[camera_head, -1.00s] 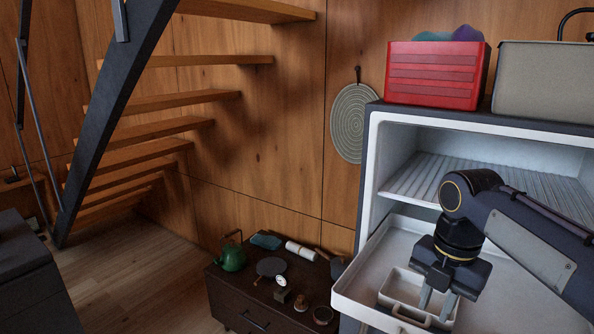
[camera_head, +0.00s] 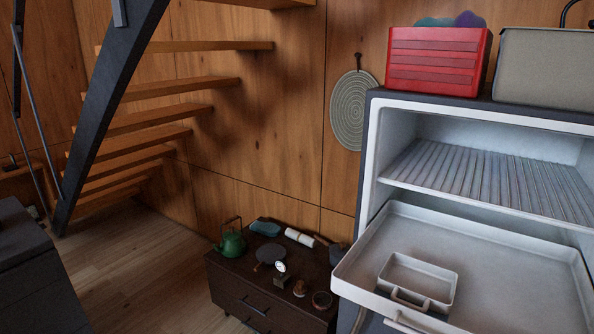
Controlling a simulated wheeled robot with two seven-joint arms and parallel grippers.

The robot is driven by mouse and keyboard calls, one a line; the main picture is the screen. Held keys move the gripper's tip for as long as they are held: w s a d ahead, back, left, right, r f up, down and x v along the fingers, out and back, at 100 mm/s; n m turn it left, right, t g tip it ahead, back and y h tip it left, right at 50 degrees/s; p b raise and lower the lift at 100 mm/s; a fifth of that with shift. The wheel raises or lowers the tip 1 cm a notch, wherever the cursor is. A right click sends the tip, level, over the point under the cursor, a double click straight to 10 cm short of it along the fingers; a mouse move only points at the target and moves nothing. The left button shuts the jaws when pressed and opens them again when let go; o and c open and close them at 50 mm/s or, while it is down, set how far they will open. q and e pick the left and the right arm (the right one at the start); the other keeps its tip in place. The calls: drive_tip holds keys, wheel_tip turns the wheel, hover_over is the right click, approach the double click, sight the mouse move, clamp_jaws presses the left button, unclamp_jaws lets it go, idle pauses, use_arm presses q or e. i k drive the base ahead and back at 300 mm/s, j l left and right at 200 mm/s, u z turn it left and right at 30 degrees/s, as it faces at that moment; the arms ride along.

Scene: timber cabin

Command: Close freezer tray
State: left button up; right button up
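The white freezer tray (camera_head: 516,274) is pulled out from the open freezer (camera_head: 375,150) at the right and sticks out past its front. A small white bin (camera_head: 433,273) with a handle (camera_head: 409,300) lies in the front left part of the tray. A second handle (camera_head: 408,322) shows at the tray's front edge, partly cut off by the bottom of the picture. Neither of my grippers is in view.
A ribbed shelf (camera_head: 480,180) is above the tray. A red crate (camera_head: 437,62) and a beige box (camera_head: 545,70) stand on top of the freezer. A low dark cabinet (camera_head: 235,288) with a green kettle (camera_head: 231,242) and small items stands left of it. Stairs (camera_head: 150,102) rise at the left.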

sight(510, 282)
drive_tip(key=j+z, duration=0.35)
drive_tip(key=k+j+z, duration=0.1)
drive_tip(key=j+z, duration=0.25)
